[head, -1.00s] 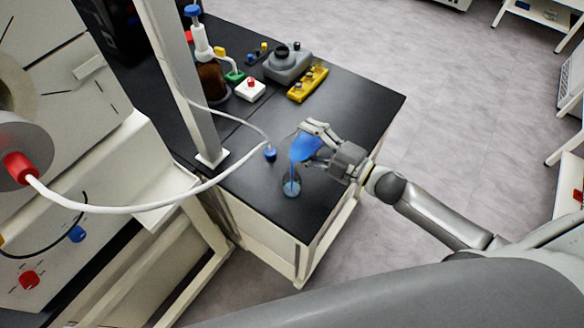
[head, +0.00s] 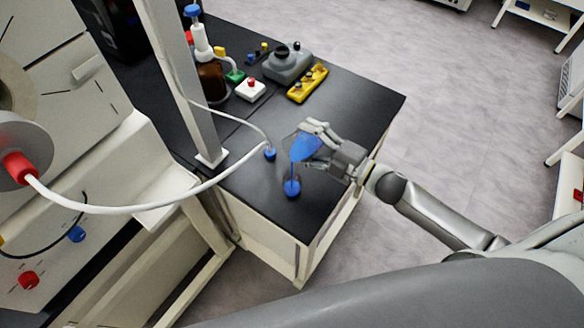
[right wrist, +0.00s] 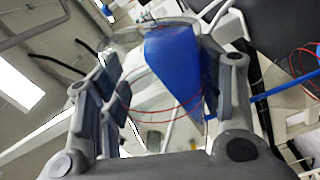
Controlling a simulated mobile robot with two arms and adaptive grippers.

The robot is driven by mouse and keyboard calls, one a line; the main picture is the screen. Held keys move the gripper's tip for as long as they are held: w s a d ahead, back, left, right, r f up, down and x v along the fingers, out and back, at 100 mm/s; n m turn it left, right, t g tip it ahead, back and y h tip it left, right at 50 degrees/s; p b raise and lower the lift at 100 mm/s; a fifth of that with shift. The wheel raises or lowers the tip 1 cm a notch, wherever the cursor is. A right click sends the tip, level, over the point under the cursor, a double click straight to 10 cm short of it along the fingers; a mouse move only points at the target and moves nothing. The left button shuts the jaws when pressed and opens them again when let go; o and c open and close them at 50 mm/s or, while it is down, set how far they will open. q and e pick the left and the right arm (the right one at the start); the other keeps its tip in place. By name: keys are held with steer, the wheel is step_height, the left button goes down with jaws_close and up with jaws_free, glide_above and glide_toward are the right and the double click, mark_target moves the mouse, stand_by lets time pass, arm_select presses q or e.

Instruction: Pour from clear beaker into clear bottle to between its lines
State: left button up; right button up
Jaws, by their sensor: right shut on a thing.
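The clear beaker (head: 303,147) holds blue liquid and is tilted to the left, above the bench. My right gripper (head: 318,146) is shut on it, and in the right wrist view the beaker (right wrist: 175,65) shows between the fingers (right wrist: 170,95). A thin blue stream falls from the beaker toward the clear bottle (head: 292,187), which stands on the black bench top below. Blue liquid lies in the lower part of the bottle. The bottle's lines are too small to make out. My left gripper is not in view.
A blue-capped piece (head: 270,153) at the end of a white hose sits left of the beaker. A brown dispenser bottle (head: 211,80), a white box with a red button (head: 250,89), a grey device (head: 288,63) and a yellow rack (head: 307,84) stand behind. A pale post (head: 185,90) rises at left.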

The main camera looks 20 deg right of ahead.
steer(key=shift+r, duration=0.15)
stand_by(0.8)
steer(key=shift+n, duration=0.5)
stand_by(0.5)
